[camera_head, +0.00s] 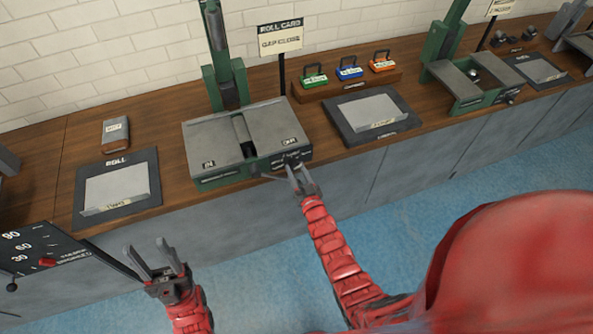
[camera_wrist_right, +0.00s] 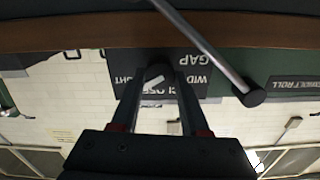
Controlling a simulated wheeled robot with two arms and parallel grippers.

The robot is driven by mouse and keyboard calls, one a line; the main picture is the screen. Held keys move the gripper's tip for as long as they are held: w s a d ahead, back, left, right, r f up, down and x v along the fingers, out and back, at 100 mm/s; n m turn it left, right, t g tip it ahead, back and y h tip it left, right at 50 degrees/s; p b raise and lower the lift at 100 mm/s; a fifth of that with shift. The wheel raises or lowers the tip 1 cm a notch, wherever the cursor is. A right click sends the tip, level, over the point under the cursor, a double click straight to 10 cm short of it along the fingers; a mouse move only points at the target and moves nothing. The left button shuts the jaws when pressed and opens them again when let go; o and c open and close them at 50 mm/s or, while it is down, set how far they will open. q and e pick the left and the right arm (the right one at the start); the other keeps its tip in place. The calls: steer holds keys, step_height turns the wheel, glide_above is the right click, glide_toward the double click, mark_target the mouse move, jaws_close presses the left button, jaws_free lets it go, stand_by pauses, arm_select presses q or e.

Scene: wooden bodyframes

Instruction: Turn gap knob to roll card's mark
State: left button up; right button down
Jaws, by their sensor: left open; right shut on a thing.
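The roll card (camera_head: 280,38) stands on a post behind the roller machine (camera_head: 222,140) and reads "GAP: CLOSE". In the right wrist view, the round dark gap knob (camera_wrist_right: 157,74) with a white pointer line sits between my fingers, over a panel (camera_wrist_right: 200,82) whose labels include GAP, WIDE and CLOSE, partly hidden. The pointer is slanted; its exact mark is hard to tell. My right gripper (camera_head: 298,174) is shut on the knob at the machine's front right; it also shows in the wrist view (camera_wrist_right: 158,90). My left gripper (camera_head: 153,258) is open and empty, in front of the bench at left.
A metal rod with a dark end (camera_wrist_right: 254,97) crosses close beside my right fingers. A ROLL tray (camera_head: 118,187) lies left of the machine, another tray (camera_head: 374,112) right. Coloured weights stand on a wooden rack (camera_head: 345,84) behind. A lever panel (camera_head: 40,248) is at lower left.

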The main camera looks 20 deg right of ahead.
steer(key=shift+f+n+b, duration=0.3)
steer(key=shift+n+b, duration=0.2)
steer(key=shift+b, duration=0.4)
steer(key=n+b, duration=0.8)
steer(key=b, duration=0.3)
steer(key=shift+a+f+b, duration=0.1)
steer(key=shift+b, duration=0.3)
steer(key=shift+r+n+b, duration=0.2)
steer(key=shift+n+b, duration=1.1)
steer(key=shift+n, duration=0.1)
steer(key=shift+c, duration=2)
jaws_free()
steer(key=shift+r, duration=0.1)
